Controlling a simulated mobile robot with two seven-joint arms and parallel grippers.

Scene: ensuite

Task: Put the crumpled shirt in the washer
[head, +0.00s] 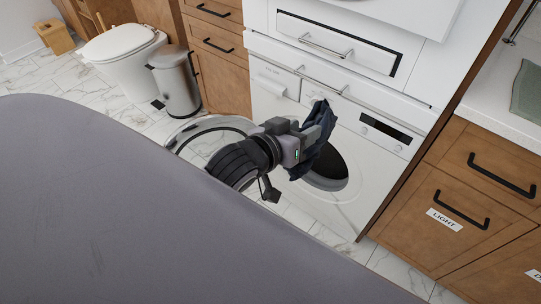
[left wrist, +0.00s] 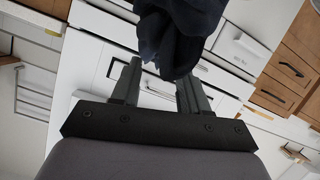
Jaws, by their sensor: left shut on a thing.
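The crumpled shirt is dark navy cloth (head: 304,167), bunched in my left gripper (head: 316,138). The gripper is shut on it and holds it up in front of the washer's opening. In the left wrist view the shirt (left wrist: 178,38) hangs between and beyond the fingertips. The white washer (head: 362,196) has its round door (head: 197,128) swung open to the left. The dark drum opening (head: 334,172) is partly hidden behind the gripper and shirt. I cannot tell whether the cloth touches the rim. My right gripper is out of view.
A toilet (head: 121,52) and a metal bin (head: 176,84) stand at the upper left. Marble-tiled floor lies in front.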

